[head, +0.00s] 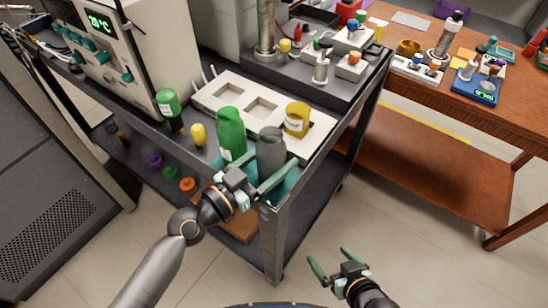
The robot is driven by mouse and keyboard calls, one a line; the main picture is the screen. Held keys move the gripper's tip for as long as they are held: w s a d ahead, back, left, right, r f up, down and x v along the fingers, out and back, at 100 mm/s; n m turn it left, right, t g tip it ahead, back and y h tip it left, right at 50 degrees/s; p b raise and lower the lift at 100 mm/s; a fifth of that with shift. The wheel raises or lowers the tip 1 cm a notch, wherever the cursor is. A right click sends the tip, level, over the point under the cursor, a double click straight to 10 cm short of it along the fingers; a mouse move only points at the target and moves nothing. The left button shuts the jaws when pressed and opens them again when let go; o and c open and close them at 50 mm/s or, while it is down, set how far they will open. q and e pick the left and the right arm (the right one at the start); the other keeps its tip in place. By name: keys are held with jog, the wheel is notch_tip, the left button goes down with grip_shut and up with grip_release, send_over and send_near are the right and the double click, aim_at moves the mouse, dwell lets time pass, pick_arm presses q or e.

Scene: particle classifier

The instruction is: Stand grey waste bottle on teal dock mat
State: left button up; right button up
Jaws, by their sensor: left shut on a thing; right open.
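The grey waste bottle (271,150) is upright at the near corner of the dark cart. My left gripper (264,176) is shut on it low on its body, with one finger on each side. The teal dock mat (287,188) lies at the cart corner, directly below and around the bottle. The bottle's base is hidden behind the gripper, so I cannot tell whether it touches the mat. My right gripper (334,268) is open and empty, low over the floor to the right of the cart.
A green bottle (230,132) stands close to the left of the grey bottle. A yellow-brown jar (297,119) is behind it, on a white tray (222,92) with square recesses. A small yellow bottle (198,134) stands further left. A wooden table (440,135) is at the right.

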pick_arm(q)
jog(key=shift+f, duration=0.1)
jog(key=o, duration=1.5)
